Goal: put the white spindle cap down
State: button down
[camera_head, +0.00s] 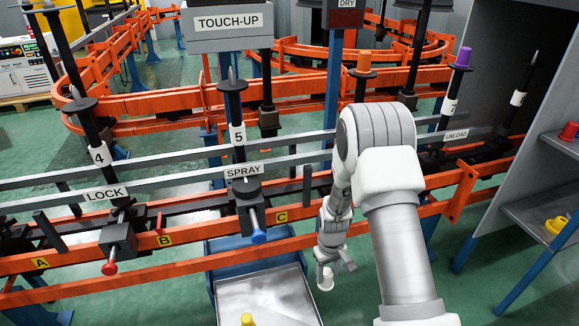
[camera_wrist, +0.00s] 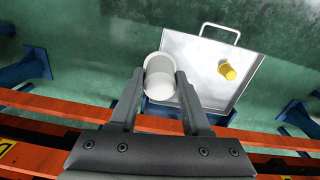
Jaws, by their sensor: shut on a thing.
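My gripper (camera_head: 338,266) hangs low in front of the orange rails, shut on the white spindle cap (camera_head: 325,280). In the wrist view the cap (camera_wrist: 161,88) sits between the two dark fingers (camera_wrist: 160,75) with its open, hollow side toward the camera. In that view the cap overlaps the left edge of a pale metal tray (camera_wrist: 195,92). In the head view the cap is just right of the tray (camera_head: 285,288). The height of the cap above the tray or floor is hard to tell.
A yellow cap (camera_wrist: 228,71) stands on the tray; the rest of the tray looks bare. Orange rails (camera_head: 180,268) run close behind my gripper. Spindle 5 (camera_head: 237,135) stands at SPRAY, spindle 4 (camera_head: 100,158) near LOCK. A shelf (camera_head: 545,212) with yellow and red items is right.

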jog(key=s+d+r+m+p, duration=0.1)
jog(key=s+r+m+p, duration=0.1)
jog(key=r+p, duration=0.6)
jog(key=s+d+r+m+p, duration=0.2)
jog(key=r+p, duration=0.6)
jog(key=r, duration=1.5)
jog(key=shift+r+m, duration=0.15)
jog(key=shift+m, duration=0.15)
